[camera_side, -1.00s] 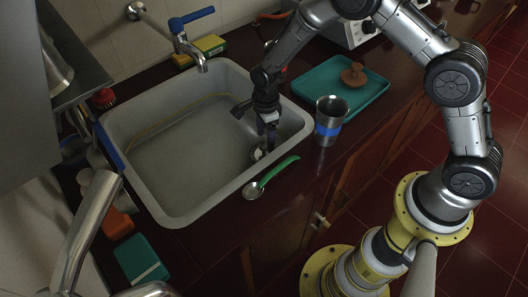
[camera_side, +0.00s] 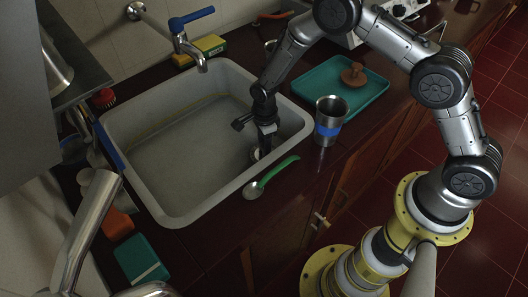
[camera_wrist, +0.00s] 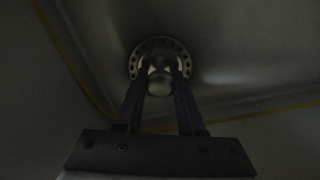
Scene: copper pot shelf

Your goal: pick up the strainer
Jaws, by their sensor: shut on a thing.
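The strainer (camera_wrist: 160,84) is a small round metal piece with a ring of holes and a rounded knob, seen in the wrist view. My gripper (camera_wrist: 160,76) has its two fingers on either side of the knob and is shut on it. In the side view my gripper (camera_side: 264,148) points down inside the grey sink (camera_side: 180,150), near its right wall. The strainer shows there only as a pale bit (camera_side: 256,154) beside the fingers, mostly hidden. I cannot tell whether it touches the sink floor.
A green-handled spoon (camera_side: 270,178) lies by the sink's front right rim. A metal cup with a blue band (camera_side: 329,121) stands to the right, before a teal tray (camera_side: 315,82). A blue-handled tap (camera_side: 191,50) reaches over the back rim. The rest of the sink is clear.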

